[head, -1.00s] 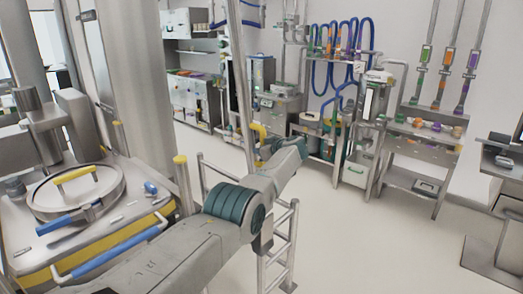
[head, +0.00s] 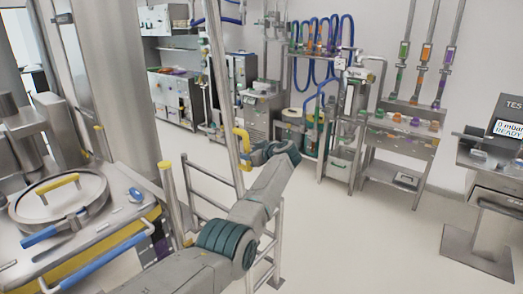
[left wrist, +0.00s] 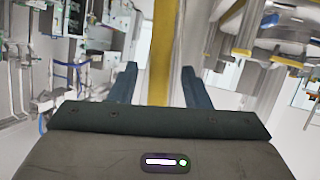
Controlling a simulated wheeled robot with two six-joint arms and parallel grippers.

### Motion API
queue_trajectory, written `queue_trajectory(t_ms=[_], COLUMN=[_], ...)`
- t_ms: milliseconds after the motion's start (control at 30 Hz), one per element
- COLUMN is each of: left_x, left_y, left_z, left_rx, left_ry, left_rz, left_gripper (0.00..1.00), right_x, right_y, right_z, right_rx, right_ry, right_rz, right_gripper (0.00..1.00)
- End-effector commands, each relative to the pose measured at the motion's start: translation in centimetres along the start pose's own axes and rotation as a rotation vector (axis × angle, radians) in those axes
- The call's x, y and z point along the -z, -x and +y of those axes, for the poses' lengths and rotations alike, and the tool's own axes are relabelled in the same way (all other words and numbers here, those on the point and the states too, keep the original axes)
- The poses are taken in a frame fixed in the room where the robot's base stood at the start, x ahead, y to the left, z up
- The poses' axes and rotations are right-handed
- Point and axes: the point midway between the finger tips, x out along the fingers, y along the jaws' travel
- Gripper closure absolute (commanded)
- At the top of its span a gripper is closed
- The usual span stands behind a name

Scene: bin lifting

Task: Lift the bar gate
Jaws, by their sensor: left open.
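The bar gate shows in the head view as a steel railing (head: 207,180) with a tall upright pole. A yellow handle (head: 244,146) stands out from the pole. My left gripper (head: 258,153) is at this handle, at the end of my arm reaching up from the bottom. In the left wrist view its two dark fingers (left wrist: 159,72) are apart, with a yellow bar (left wrist: 163,45) running between them. I see a gap on each side of the bar. My right gripper is not in view.
At left stands a steel vessel with a round lid (head: 58,202) and a blue handrail (head: 98,262). A rack with blue hoses (head: 320,35) and a bench (head: 398,150) stand at the back. A console (head: 500,130) is at right. The floor between is clear.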

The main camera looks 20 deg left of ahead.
Motion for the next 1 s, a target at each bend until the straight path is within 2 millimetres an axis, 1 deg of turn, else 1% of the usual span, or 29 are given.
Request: queue_trajectory(t_ms=[67,100,300,400,500,867,967,1000], left_x=[-0.3,-0.5,-0.5,-0.4,-0.3,-0.3,-1.7,-2.9], left_y=[1.1,1.7,4.4,5.5,6.0,6.2,5.3,4.5], left_z=[-0.1,0.0,0.0,0.0,0.0,-0.1,-0.7,-1.2], left_rx=[-0.002,-0.003,-0.002,-0.001,0.0,0.001,0.003,0.002], left_ry=[0.003,0.003,0.001,0.001,-0.001,-0.001,-0.004,-0.006], left_rz=[-0.003,-0.002,-0.002,-0.002,-0.002,-0.001,0.019,0.04], left_gripper=[0.57,0.57,0.57,0.57,0.57,0.57,0.57,0.57], right_x=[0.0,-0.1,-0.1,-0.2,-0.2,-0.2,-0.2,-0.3], right_y=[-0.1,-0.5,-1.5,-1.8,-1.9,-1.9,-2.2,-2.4], right_z=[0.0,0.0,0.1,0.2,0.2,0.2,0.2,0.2], right_rx=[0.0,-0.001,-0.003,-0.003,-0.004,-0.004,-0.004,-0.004], right_ry=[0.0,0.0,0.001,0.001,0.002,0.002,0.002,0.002], right_rz=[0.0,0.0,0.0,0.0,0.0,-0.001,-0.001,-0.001], right_gripper=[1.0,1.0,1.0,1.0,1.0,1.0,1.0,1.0])
